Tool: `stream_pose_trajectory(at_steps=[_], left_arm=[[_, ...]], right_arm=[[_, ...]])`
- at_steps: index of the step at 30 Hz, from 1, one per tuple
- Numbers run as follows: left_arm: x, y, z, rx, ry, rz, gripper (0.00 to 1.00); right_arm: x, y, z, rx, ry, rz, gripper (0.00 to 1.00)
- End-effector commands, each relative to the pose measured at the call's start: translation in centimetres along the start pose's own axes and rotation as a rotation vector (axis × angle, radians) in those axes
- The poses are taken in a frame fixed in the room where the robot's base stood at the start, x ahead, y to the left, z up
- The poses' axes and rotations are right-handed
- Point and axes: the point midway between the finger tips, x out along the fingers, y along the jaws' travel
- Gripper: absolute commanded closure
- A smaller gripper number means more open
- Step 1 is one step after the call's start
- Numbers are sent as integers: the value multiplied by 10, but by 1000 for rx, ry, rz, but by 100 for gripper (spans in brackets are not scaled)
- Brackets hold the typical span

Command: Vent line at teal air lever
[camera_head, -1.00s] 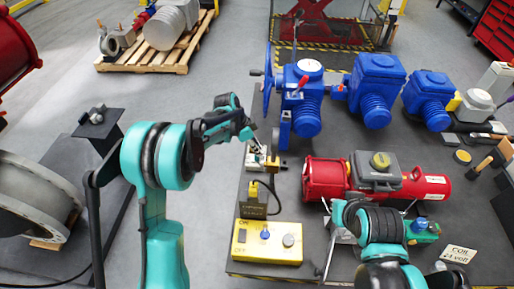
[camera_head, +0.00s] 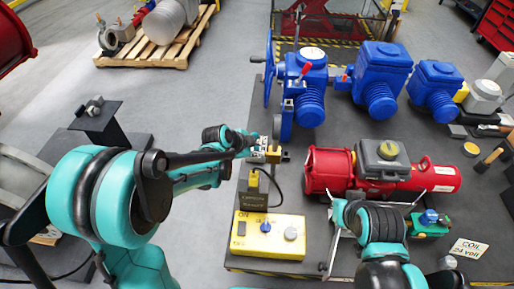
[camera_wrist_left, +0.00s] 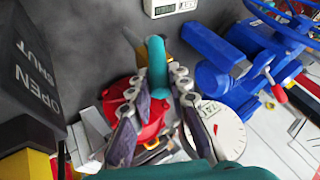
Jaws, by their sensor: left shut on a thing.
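My left gripper (camera_head: 262,152) is at the small white and yellow fitting (camera_head: 273,154) near the left edge of the dark table. In the left wrist view its two fingers (camera_wrist_left: 158,103) are closed around the teal lever (camera_wrist_left: 156,62), which stands up between them. A red round body (camera_wrist_left: 120,107) shows below the lever, and a white gauge dial (camera_wrist_left: 217,127) with a red needle is at its right. In the head view the lever cannot be told apart from the gripper.
A yellow control box (camera_head: 268,236) and a dark labelled box (camera_head: 254,200) stand in front of the fitting. Blue valve actuators (camera_head: 305,85) stand behind it, and a red actuator (camera_head: 325,170) is to its right. Grey floor lies left of the table.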

Motion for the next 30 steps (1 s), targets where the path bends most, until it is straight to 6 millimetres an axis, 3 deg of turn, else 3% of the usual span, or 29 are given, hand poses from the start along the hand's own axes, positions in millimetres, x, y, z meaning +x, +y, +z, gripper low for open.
stream_pose_trajectory(at_steps=[7, 23, 24, 26, 30], left_arm=[[1, 12, 4, 38, 25, -85, 100], [0, 14, 4, 49, 32, -112, 100], [0, 14, 4, 49, 32, -112, 80], [0, 14, 4, 49, 32, -113, 64], [0, 14, 4, 49, 33, -113, 61]], right_arm=[[14, 0, 10, 0, 0, 0, 100], [17, 0, 12, 0, 0, 0, 100], [17, 0, 12, 0, 0, 0, 100], [17, 0, 12, 0, 0, 0, 100], [17, 0, 12, 0, 0, 0, 100]])
